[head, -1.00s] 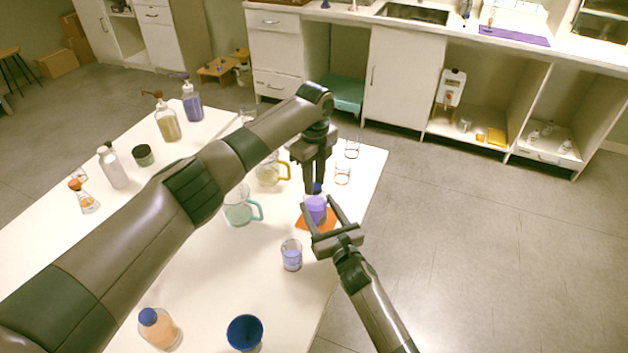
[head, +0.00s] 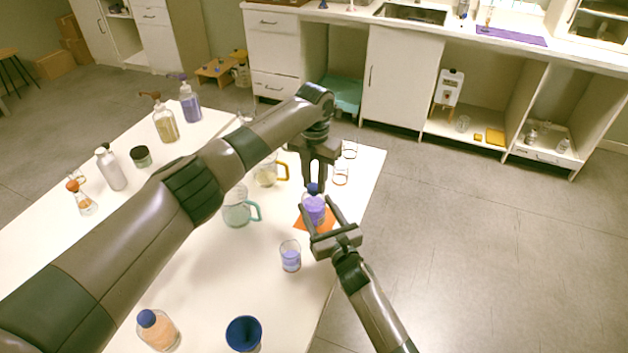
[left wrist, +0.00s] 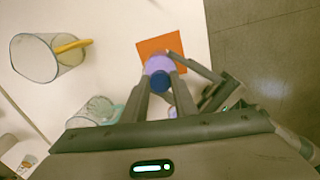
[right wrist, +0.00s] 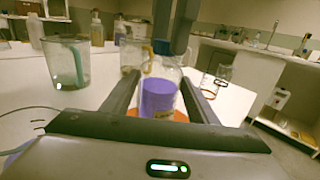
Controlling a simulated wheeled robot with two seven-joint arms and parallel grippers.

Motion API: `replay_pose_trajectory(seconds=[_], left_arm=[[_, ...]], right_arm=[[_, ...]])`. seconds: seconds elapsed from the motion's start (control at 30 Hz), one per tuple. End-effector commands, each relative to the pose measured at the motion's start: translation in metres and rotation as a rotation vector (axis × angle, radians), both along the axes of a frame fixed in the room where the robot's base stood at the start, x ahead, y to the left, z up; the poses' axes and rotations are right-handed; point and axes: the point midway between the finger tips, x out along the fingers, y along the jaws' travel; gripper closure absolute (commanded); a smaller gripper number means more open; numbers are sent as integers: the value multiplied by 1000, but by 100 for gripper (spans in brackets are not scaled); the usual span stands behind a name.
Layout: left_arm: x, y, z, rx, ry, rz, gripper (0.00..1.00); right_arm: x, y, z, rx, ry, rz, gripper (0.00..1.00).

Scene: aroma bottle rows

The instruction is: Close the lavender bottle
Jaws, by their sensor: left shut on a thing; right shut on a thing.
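The lavender bottle (head: 314,211), with purple contents and clear glass, stands upright on an orange mat (head: 300,223) near the table's right edge. My right gripper (head: 316,204) is shut around its sides; the purple body shows between the fingers in the right wrist view (right wrist: 158,98). My left gripper (head: 313,187) points down from above and is shut on a dark blue cap (left wrist: 160,82). The cap is at the bottle's top, in line with it. I cannot tell whether it is fully seated, since the fingers hide its lower edge.
A glass with purple liquid (head: 290,256) stands just in front of the mat. A teal-handled jug (head: 236,208) and a yellow-handled jug (head: 266,172) stand to the left, and clear glasses (head: 341,174) behind. A blue cup (head: 244,333) and an orange bottle (head: 158,331) are at the front.

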Motion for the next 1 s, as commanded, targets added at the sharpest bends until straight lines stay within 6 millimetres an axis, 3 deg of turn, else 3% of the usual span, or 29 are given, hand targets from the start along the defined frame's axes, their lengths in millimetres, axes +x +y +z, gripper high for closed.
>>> replay_pose_trajectory(seconds=[0.27,0.3,0.37,0.4,0.73,1.0], left_arm=[[1,0,1,0,-1,-13,98],[1,0,1,0,-2,-13,72],[1,0,1,0,-1,-12,58],[1,0,1,0,-1,-12,56],[0,0,3,0,-1,-11,56],[0,0,28,0,-1,-12,56]], right_arm=[[0,-1,-2,-1,3,-1,100],[0,-1,-1,-1,3,-1,100],[0,-1,-2,-1,3,-1,100],[0,-1,-2,-1,3,-1,100],[0,-1,-1,-1,3,-1,100],[0,-1,-1,-1,3,-1,100]])
